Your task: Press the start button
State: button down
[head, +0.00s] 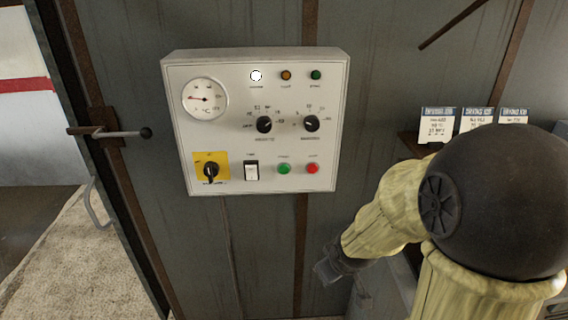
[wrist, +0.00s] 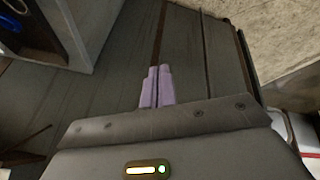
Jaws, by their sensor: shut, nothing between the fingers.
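The control panel (head: 240,125) is a pale box on the grey metal wall. On its lower row are a green button (head: 284,169), with a small label too blurred to read for sure, and a red button (head: 312,169) to its right. My gripper (head: 328,272) is below and right of the panel, apart from it, in the head view. In the wrist view, my gripper's two pale fingers (wrist: 157,74) are together with nothing between them, in front of dark wall panels. I cannot make out the green button in the wrist view.
The panel also has a dial gauge (head: 205,99), two black knobs (head: 264,124) (head: 311,123), a yellow-backed rotary switch (head: 211,169), a white rocker switch (head: 251,170) and a lit white lamp (head: 256,76). Small cards (head: 437,124) stand on a shelf at right. A lever (head: 120,133) sticks out at left.

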aim_at(284, 169)
jog(key=w+a+r+n+t+y+p, duration=0.5)
jog(key=w+a+r+n+y+p, duration=0.3)
jog(key=n, duration=0.8)
jog(key=w+a+r, duration=0.1)
jog(key=w+r, duration=0.2)
jog(key=w, duration=0.1)
jog(key=shift+r+n+p, duration=0.25)
jog(key=shift+n+p, duration=0.05)
jog(key=shift+p, duration=0.1)
jog(key=w+p, duration=0.3)
jog(key=w, duration=0.6)
jog(key=shift+d, duration=0.15)
dwell(0.7)
jog(key=shift+w, duration=0.35)
